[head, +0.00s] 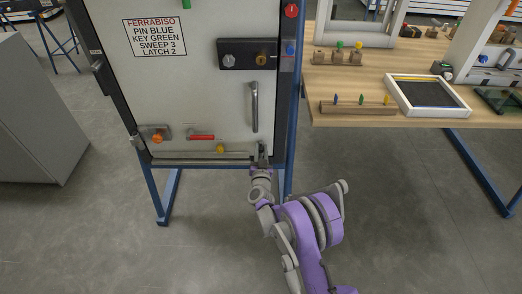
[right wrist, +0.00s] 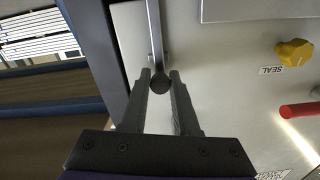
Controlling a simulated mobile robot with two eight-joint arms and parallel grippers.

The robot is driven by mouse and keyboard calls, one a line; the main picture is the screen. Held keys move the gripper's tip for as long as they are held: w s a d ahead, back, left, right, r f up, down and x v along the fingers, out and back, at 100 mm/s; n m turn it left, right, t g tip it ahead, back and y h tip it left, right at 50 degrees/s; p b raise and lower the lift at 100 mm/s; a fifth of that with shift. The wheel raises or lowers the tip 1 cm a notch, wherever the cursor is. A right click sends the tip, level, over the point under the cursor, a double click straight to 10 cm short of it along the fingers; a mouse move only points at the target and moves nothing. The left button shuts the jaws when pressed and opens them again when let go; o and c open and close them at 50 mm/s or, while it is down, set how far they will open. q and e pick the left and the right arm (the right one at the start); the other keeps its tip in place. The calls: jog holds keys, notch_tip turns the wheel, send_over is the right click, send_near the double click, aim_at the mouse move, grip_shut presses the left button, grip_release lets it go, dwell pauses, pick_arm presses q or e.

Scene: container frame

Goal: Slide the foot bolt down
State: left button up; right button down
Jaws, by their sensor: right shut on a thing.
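The foot bolt (right wrist: 155,35) is a grey rod at the edge of the pale door panel (head: 205,95). A dark round knob (right wrist: 161,83) is at its near end in the right wrist view. My right gripper (head: 261,160) is at the panel's bottom right corner in the head view. In the right wrist view, its two dark fingers (right wrist: 161,78) are shut on the knob, one on each side. In the head view the gripper partly covers the bolt. My left gripper is not in view.
A vertical handle (head: 254,107), a red lever (head: 201,137) and a yellow knob (head: 220,149) are on the panel near the bolt. Blue frame posts (head: 288,150) stand beside the panel. A wooden table (head: 350,82) is at the right. The floor below the panel is clear.

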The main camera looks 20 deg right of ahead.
aim_at(261, 155)
dwell(0.8)
notch_tip(261, 155, down, 3)
jog(key=shift+f+b, duration=0.1)
jog(key=shift+b, duration=1.15)
jog(key=c, duration=0.7)
grip_release()
jog(key=shift+o, duration=0.2)
jog(key=p+v, duration=0.1)
jog(key=v, duration=0.9)
jog(key=shift+s+p, duration=0.4)
jog(key=shift+a, duration=0.1)
